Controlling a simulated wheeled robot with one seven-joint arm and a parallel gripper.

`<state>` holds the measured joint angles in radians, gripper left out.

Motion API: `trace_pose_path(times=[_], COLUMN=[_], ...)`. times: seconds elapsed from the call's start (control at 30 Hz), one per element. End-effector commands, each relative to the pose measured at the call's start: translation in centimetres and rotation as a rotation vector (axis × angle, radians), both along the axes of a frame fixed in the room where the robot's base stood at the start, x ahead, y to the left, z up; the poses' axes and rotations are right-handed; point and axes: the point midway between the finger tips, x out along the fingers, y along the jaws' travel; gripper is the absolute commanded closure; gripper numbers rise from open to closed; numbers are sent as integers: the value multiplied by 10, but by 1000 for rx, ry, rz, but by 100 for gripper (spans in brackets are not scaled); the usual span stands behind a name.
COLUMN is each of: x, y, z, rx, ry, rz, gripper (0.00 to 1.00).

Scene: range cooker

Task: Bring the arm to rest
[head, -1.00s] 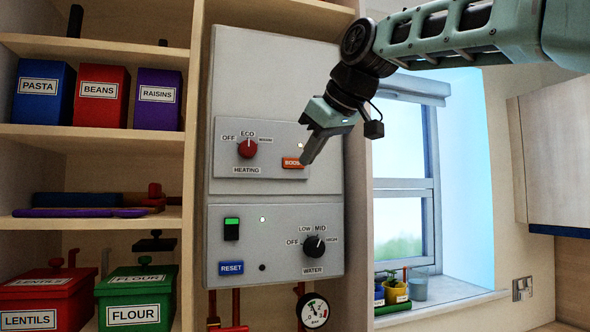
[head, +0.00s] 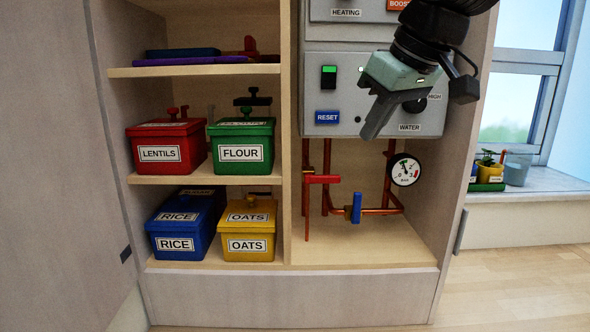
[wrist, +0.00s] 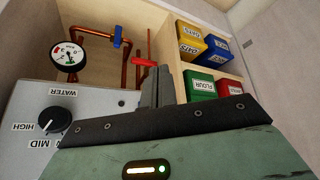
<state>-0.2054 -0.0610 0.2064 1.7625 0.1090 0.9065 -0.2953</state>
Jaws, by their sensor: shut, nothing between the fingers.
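My gripper (head: 376,122) is shut and empty in the head view. It hangs in front of the lower grey control panel (head: 345,92), with its fingers pointing down and to the left. It covers part of the water dial (head: 414,106). In the wrist view my gripper's closed fingers (wrist: 157,88) show at the centre, with the panel to the left. I cannot tell whether the fingers touch the panel.
Under the panel are copper pipes (head: 388,212) with a red lever (head: 322,179), a blue lever (head: 357,207) and a gauge (head: 405,170). Shelves at left hold lidded boxes, such as the lentils box (head: 165,150). A window sill (head: 535,182) with pots stands at right.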

Motion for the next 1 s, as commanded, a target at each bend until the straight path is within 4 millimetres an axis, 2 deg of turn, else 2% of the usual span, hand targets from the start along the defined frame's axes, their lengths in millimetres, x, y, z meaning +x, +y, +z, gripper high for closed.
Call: trace_pose_path(times=[0.03, 0.17, 0.3, 0.4, 0.5, 0.6, 0.7, 1.0], x=[-18, -66, -126, -169, -204, -228, -241, -244], y=[9, 22, 22, 13, 1, -11, -17, -19], z=[-40, -121, -203, -253, -289, -312, -323, -325], rx=[-12, -44, -97, -143, -184, -214, -230, -235], ry=[50, 164, 279, 350, 402, 435, 452, 457], rz=[11, 24, 31, 31, 29, 26, 24, 22], gripper=[100, 100, 100, 100, 100, 100, 100, 100])
